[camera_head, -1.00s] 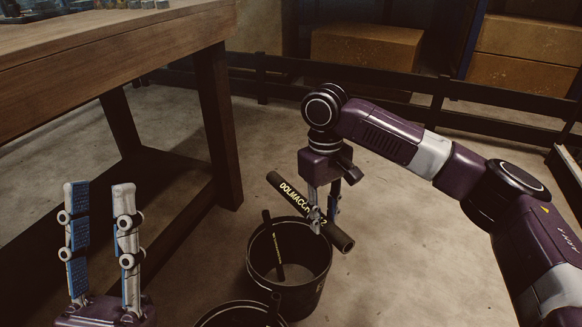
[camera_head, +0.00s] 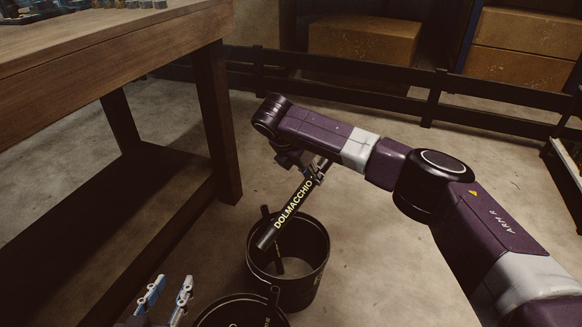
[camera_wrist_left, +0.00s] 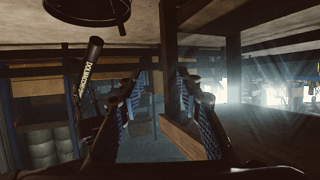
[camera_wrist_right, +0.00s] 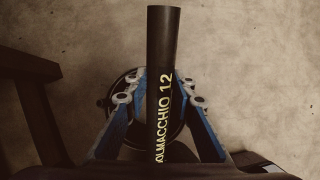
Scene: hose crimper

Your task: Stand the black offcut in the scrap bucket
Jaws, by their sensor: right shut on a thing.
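The black offcut (camera_head: 292,213) is a short dark hose with yellow lettering. My right gripper (camera_head: 318,172) is shut on it near its upper end. The offcut is tilted, its lower end pointing down-left over the mouth of a black bucket (camera_head: 312,285). Whether that end is below the rim I cannot tell. In the right wrist view the offcut (camera_wrist_right: 164,60) lies between both fingers, with the bucket's rim behind it. My left gripper (camera_head: 165,295) is open and empty at the lower left.
A wooden workbench (camera_head: 120,50) stands at left. A dark rail (camera_head: 350,78) runs behind. Floor right of the buckets is clear.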

